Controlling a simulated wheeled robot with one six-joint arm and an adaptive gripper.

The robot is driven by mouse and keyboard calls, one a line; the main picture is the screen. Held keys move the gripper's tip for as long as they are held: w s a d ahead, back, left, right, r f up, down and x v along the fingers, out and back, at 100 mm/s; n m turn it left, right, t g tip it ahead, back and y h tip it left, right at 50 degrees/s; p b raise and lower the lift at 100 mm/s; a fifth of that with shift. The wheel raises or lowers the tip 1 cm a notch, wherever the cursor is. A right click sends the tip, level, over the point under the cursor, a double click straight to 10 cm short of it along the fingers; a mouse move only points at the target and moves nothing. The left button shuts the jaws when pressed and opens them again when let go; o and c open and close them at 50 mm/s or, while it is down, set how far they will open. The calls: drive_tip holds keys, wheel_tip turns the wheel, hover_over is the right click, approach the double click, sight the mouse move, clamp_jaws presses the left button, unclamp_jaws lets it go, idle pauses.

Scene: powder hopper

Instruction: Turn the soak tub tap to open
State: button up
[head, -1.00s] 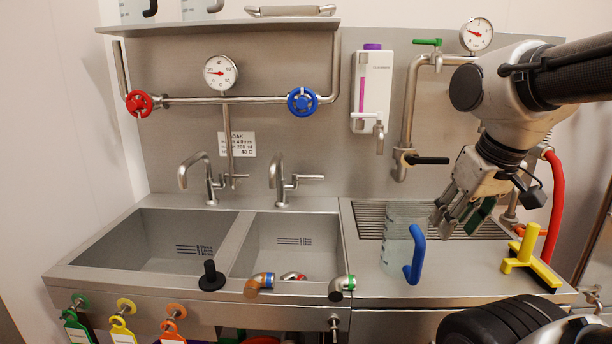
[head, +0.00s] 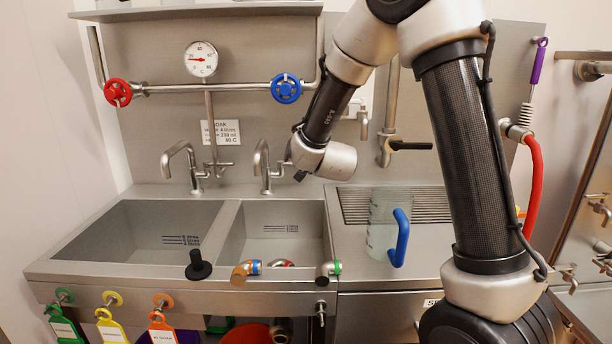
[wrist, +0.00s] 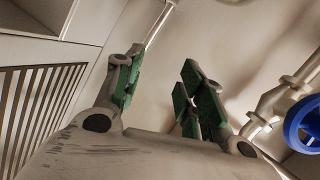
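Two steel taps stand behind the sinks. The left tap (head: 180,158) is over the wide left tub (head: 70,245), with a side lever (head: 218,168) pointing right. The right tap (head: 261,163) is over the smaller right tub (head: 325,245), and my wrist partly covers its lever. A SOAK label (head: 220,132) hangs between them; I cannot tell for certain which tap it names. My gripper is hidden in the head view, behind my wrist near the right tap. In the wrist view my gripper (wrist: 162,82) has its green-padded fingers apart, with nothing between them.
A red valve wheel (head: 118,92) and a blue valve wheel (head: 286,88) sit on the wall pipe. The blue wheel also shows in the wrist view (wrist: 303,125). A clear jug (head: 380,225) with a blue handle stands right of the sinks. A red hose (head: 534,185) hangs at the right.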

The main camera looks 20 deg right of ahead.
wheel_tip(320, 180, down, 6)
drive_tip(key=w+m+t+h, duration=0.3)
drive_tip(key=m+h, duration=0.1)
drive_tip(key=m, duration=0.2)
drive_tip(key=shift+a+x, duration=0.2)
drive_tip(key=shift+x, duration=1.9)
drive_tip(key=shift+a+x, duration=0.15)
drive_tip(key=shift+x, duration=1.95)
drive_tip(key=shift+w+f, duration=0.1)
drive_tip(key=shift+f, duration=0.1)
clamp_jaws()
